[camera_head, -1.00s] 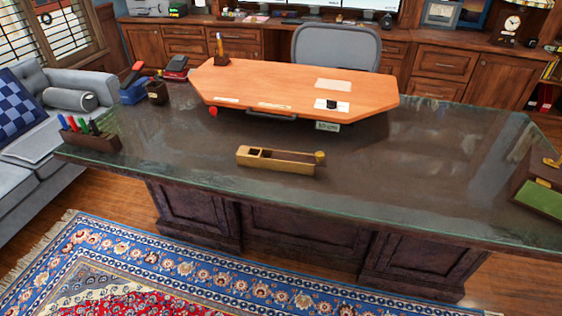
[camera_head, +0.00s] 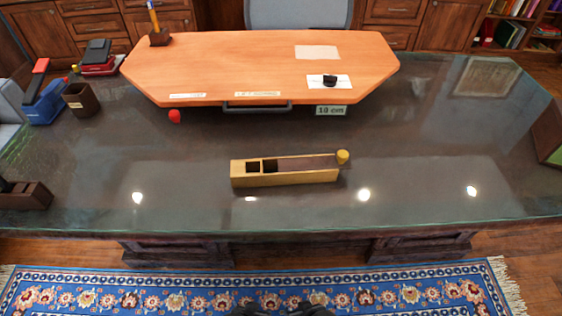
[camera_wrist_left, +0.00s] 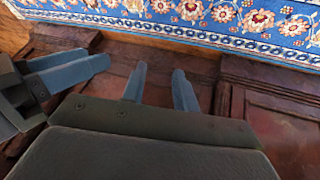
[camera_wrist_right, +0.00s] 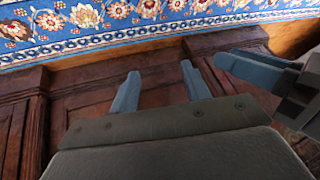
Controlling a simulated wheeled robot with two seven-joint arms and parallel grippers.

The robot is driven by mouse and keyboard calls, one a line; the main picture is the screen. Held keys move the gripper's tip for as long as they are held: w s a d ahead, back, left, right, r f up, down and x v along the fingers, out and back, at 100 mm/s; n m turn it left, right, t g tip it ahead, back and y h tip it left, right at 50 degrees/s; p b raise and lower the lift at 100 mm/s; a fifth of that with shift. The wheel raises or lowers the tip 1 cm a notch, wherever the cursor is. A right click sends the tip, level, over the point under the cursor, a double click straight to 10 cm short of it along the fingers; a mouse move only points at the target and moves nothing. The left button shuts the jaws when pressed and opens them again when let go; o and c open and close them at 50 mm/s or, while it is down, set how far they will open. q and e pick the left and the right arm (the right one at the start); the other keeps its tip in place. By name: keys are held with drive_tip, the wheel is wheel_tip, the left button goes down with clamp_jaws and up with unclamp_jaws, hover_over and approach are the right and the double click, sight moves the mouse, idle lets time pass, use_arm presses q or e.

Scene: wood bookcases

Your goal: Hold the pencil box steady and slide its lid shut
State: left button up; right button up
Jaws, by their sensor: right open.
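The pencil box (camera_head: 285,178) is a long light-wood box lying on the dark glass-topped desk, near its front edge, in the head view. Its lid (camera_head: 305,162) is a dark strip over the right part, and two dark openings show at the left end. A yellow knob (camera_head: 343,156) sits at the right end. My left gripper (camera_wrist_left: 158,78) is open and empty in its wrist view, in front of the desk's wood panels. My right gripper (camera_wrist_right: 160,78) is also open and empty there.
A dark pen holder (camera_head: 25,195) is at far left. The glass around the box is clear.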

use_arm(q)
drive_tip(key=shift+w+d+r+t, duration=0.15)
drive_tip(key=shift+w+r+t, duration=0.45)
drive_tip(key=shift+w, duration=0.25)
use_arm(e)
drive_tip(key=shift+w+a+r+t, duration=0.1)
drive_tip(key=shift+w+r+t, duration=0.5)
drive_tip(key=shift+w, duration=0.25)
